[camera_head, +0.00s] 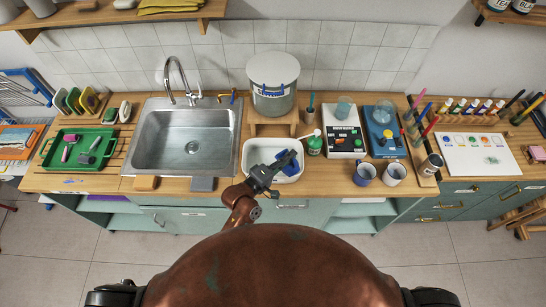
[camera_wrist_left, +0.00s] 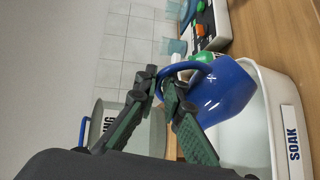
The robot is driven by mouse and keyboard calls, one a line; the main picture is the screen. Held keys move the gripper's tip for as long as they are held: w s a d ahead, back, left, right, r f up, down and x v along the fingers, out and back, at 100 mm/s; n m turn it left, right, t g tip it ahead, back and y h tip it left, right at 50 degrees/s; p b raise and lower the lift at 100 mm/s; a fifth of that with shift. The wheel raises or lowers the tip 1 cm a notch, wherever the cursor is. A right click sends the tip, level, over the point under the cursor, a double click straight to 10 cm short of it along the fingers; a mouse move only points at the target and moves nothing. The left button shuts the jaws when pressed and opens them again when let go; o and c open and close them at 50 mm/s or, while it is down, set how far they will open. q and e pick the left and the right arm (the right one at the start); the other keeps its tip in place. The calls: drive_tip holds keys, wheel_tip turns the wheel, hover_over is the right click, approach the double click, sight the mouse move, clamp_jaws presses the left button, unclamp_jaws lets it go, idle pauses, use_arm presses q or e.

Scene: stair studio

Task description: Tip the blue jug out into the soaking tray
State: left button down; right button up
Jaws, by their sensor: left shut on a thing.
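The blue jug (camera_head: 290,168) is over the white soaking tray (camera_head: 258,148) in the head view. My left gripper (camera_head: 281,164) is shut on its handle. In the left wrist view, the gripper (camera_wrist_left: 164,84) closes around the handle at one end of the jug (camera_wrist_left: 222,98). The jug's body hangs over the tray (camera_wrist_left: 277,92), whose label reads SOAK. The jug looks tilted, but I cannot tell how far. Its mouth and contents are hidden. My right gripper is not in view.
The steel sink (camera_head: 192,146) lies left of the tray. A large lidded container (camera_head: 273,92) stands behind the tray. A green tray (camera_head: 79,149) sits far left.

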sight(283, 154)
use_arm(q)
drive_tip(key=shift+w+a, duration=0.15)
drive_tip(key=shift+w, duration=0.05)
drive_tip(key=shift+w+a+r+n, duration=0.15)
drive_tip(key=shift+w+r+n, duration=0.05)
drive_tip(key=shift+n, duration=0.3)
drive_tip(key=shift+w+a+r+n, duration=0.25)
drive_tip(key=shift+n, duration=0.25)
drive_tip(key=shift+w+a+f+n+b, duration=0.3)
drive_tip(key=shift+w+a+b, duration=0.15)
drive_tip(key=shift+b, duration=0.35)
drive_tip(key=shift+w+a+g, duration=0.2)
drive_tip(key=shift+w+g, duration=0.15)
drive_tip(key=shift+g, duration=0.05)
drive_tip(key=shift+n+b, duration=0.3)
drive_tip(key=shift+b, duration=0.05)
drive_tip(key=shift+w+a+f, duration=0.1)
drive_tip(key=shift+w+a, duration=0.05)
drive_tip(key=shift+w+a+f+n+h+p, duration=0.3)
drive_tip(key=shift+w+a+f+n+p, duration=0.2)
drive_tip(key=shift+n, duration=0.4)
drive_tip(key=shift+w+a+r+n+g+p, duration=0.2)
drive_tip(key=shift+w+a+n+g+p, duration=0.15)
drive_tip(key=shift+w+n+p, duration=0.4)
